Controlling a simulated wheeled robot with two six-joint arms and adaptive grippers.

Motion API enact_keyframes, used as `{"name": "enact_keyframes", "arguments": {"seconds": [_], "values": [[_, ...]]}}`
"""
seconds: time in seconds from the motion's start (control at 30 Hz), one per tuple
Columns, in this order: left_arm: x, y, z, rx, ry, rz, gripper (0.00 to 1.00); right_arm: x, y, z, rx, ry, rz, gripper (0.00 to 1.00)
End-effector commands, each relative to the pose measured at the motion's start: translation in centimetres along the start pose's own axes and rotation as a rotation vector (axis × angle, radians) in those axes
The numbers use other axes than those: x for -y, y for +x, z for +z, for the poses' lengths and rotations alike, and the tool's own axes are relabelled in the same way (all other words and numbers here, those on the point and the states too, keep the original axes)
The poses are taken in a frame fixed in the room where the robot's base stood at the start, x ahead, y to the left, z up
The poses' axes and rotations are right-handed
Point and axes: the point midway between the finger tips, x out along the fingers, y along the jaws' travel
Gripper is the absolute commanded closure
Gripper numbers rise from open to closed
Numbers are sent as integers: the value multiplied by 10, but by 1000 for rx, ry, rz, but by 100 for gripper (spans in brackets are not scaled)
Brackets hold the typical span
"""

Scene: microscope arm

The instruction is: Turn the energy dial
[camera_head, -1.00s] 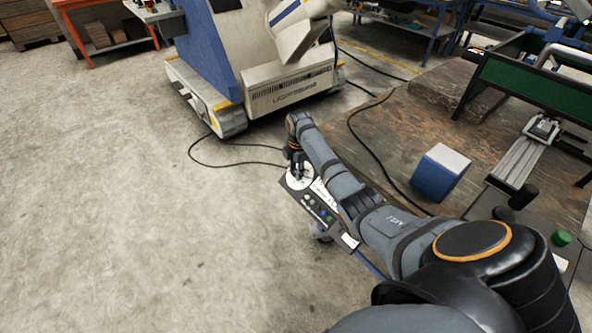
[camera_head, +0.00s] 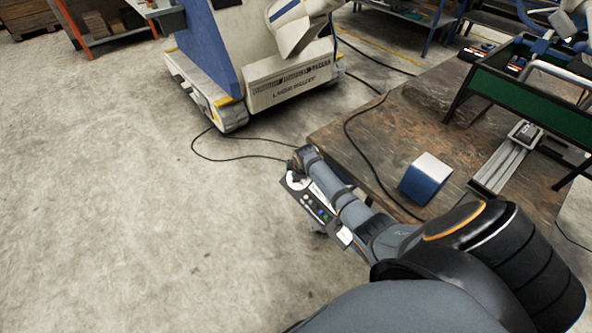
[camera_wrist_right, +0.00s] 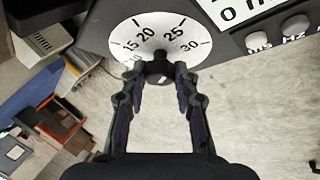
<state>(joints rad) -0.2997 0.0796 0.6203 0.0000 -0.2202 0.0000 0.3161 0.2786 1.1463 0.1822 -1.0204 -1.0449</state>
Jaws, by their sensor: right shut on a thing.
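A dark control panel (camera_head: 325,217) with coloured buttons stands near the middle of the head view, beside the table edge. Its round white energy dial (camera_head: 292,179) shows at the panel's upper end, partly covered by my right arm. In the right wrist view the dial face (camera_wrist_right: 143,30) carries printed numbers from about 10 to 30, with a small black knob (camera_wrist_right: 160,70) at its centre. My right gripper (camera_wrist_right: 160,72) has its fingertips on both sides of this knob and is shut on it. The fingers are mostly hidden in the head view. My left gripper is in neither current view.
A wooden-topped table (camera_head: 400,130) with a blue-and-white block (camera_head: 425,178) lies right of the panel. A white-and-blue machine (camera_head: 290,83) stands behind. Black cables run over the floor and table. The floor at left is clear.

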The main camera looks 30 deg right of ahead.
Motion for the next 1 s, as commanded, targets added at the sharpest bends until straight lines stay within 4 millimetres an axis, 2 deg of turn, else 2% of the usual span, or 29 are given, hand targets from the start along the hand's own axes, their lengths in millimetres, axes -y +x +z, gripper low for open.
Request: {"name": "enact_keyframes", "arguments": {"seconds": [0.2,0.73,0.77,0.9,1.0], "values": [[0,-7,-1,0,0,0,100,1,0,0,0,55,37,100],[0,-8,0,0,0,0,100,1,0,0,1,74,51,100],[1,-8,0,0,0,0,100,1,0,0,1,74,51,68],[1,-8,0,0,0,0,100,1,0,0,1,74,51,49],[0,-8,0,0,0,0,100,1,0,0,1,74,51,47]]}}
